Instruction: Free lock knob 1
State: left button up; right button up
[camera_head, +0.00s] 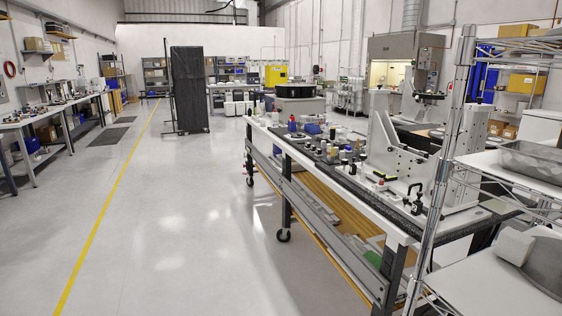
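A light-grey bracket fixture (395,155) stands on the long bench at the right. A black knob with a bent handle (416,200) sits at its near foot, beside the bench's front edge. More small dark and light knob-like parts (352,167) stand to its left. Any number on them is too small to read, so I cannot tell which is lock knob 1. Neither of my grippers is in view.
A metal wire rack (445,155) stands close at the right, partly in front of the bench. The floor (170,220) to the left is open, with a yellow line.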

aim_at(345, 163)
jog(key=u, duration=0.6)
jog(key=i, duration=3.35)
jog(key=z, duration=2.7)
